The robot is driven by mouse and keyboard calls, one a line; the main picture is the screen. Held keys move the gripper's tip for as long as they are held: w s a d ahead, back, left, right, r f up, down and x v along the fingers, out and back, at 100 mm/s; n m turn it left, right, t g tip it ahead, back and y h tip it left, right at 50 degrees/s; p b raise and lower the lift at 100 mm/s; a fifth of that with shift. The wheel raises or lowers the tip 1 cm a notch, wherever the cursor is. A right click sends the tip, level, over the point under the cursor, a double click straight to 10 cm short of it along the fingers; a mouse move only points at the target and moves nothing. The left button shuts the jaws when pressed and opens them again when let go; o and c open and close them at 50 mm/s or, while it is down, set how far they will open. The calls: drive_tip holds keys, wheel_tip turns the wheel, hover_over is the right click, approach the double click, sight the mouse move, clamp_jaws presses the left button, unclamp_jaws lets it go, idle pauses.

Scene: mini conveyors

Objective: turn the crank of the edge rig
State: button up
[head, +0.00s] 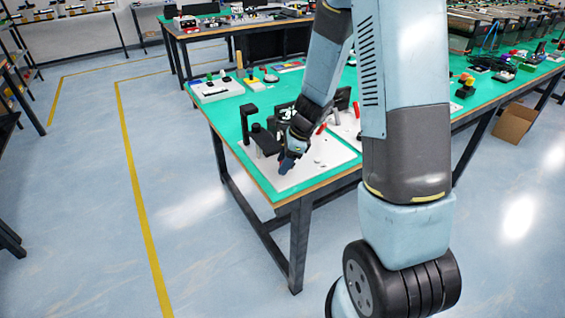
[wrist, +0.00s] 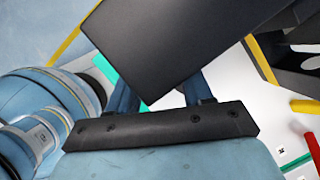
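The edge rig (head: 248,127), with black upright parts, stands on a white base plate (head: 312,171) at the near corner of the green table. A black block (head: 266,139) on it is beside my gripper. I cannot tell for sure which part is the crank. My gripper (head: 287,163) points down over the white plate, at the right of the black block. In the wrist view a large dark block (wrist: 170,40) covers the ends of my gripper's two blue fingers (wrist: 160,97). The fingers' bases are apart; their tips and any contact are hidden.
Red handles (head: 321,128) stick up just right of my gripper; one also shows in the wrist view (wrist: 306,106). A white board with small parts (head: 216,89) lies further back on the green table (head: 226,118). The floor left of the table is clear.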

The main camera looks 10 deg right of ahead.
drive_tip(key=shift+d+r, duration=0.1)
drive_tip(key=shift+r, duration=0.05)
drive_tip(key=shift+d+r, duration=0.1)
drive_tip(key=shift+r, duration=0.15)
drive_tip(key=w+v, duration=0.1)
drive_tip(key=v, duration=1.1)
drive_tip(key=shift+s+r, duration=0.45)
drive_tip(key=shift+s, duration=0.1)
